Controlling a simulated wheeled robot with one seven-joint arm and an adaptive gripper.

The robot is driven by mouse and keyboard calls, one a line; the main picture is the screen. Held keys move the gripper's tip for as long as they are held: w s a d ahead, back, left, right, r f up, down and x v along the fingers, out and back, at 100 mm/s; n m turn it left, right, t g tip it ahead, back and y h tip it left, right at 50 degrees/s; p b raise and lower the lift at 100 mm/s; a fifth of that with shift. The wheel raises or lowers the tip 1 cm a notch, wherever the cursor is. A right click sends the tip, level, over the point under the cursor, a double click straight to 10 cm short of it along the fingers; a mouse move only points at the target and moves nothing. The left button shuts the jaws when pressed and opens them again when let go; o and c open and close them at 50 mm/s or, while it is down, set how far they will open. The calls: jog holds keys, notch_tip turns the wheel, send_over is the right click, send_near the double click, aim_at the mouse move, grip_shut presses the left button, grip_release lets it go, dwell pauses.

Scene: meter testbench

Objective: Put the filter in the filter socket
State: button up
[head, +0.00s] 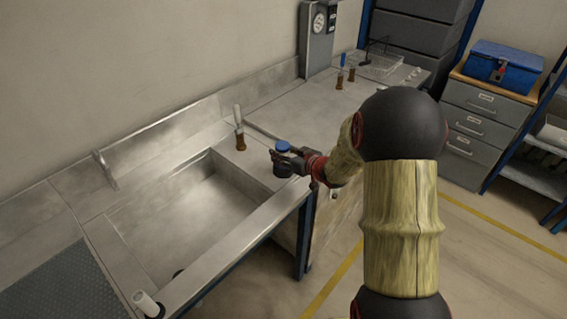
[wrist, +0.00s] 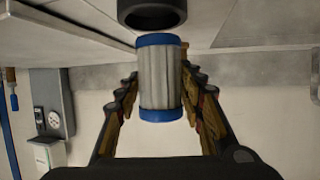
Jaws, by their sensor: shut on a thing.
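The filter is a pale pleated cylinder with blue end caps. In the wrist view the filter (wrist: 160,80) stands between my fingers. In the head view mostly the blue top of the filter (head: 282,146) shows. My gripper (head: 283,156) is shut on the filter at the counter corner beside the sink; its fingers also flank the filter in the wrist view (wrist: 160,100). The filter socket is a dark round cup (head: 283,169), just below the gripper. In the wrist view the socket (wrist: 152,14) is at the top edge, close to one filter end and roughly in line with it.
The sink (head: 190,215) lies left of the gripper. A brown-handled tool (head: 239,130) stands behind the sink corner. A grey gauge box (head: 317,35), small brown-and-blue items (head: 340,78) and a wire basket (head: 375,64) are farther back. The counter between is clear.

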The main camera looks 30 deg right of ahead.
jog(key=shift+w+d+f, duration=0.15)
jog(key=shift+d+f, duration=0.05)
jog(key=shift+f, duration=0.1)
notch_tip(320, 180, down, 3)
jog(key=shift+w+f+b, duration=0.1)
jog(key=shift+f+b, duration=0.1)
jog(key=shift+b, duration=0.95)
jog(key=shift+d+r, duration=0.1)
jog(key=o, duration=1.3)
jog(key=shift+c, duration=0.2)
